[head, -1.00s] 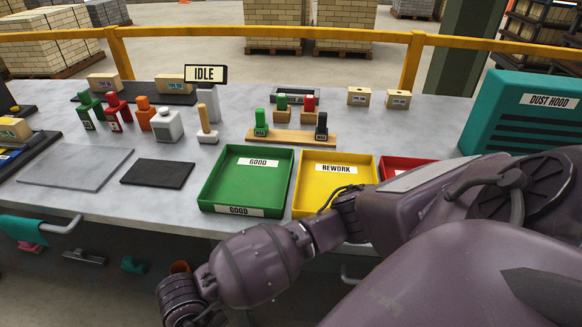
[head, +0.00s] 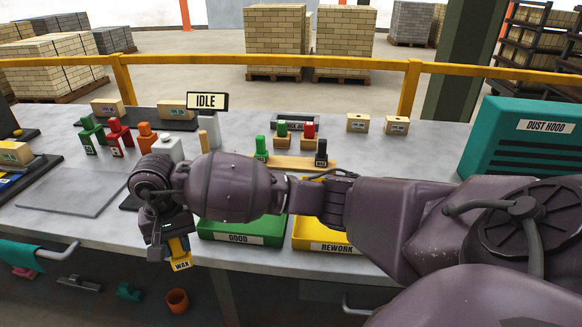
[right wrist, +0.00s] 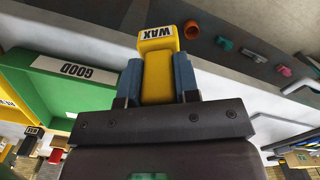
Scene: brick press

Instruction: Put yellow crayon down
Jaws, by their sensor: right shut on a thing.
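My right gripper (head: 172,245) is shut on the yellow crayon, a blocky yellow piece (head: 181,262) with a white WAX label. It holds the crayon by the front edge of the grey bench, left of the green GOOD tray. In the right wrist view the crayon (right wrist: 157,75) sits between two blue finger pads (right wrist: 158,80), its WAX end sticking out past them. My right arm crosses the picture and hides much of the trays. My left gripper is not in view.
The green GOOD tray (head: 240,239) and yellow REWORK tray (head: 322,246) stand right of the gripper. A grey plate (head: 70,195) lies to the left. Stamps (head: 90,135) stand behind. An orange cup (head: 177,300) hangs below the bench edge.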

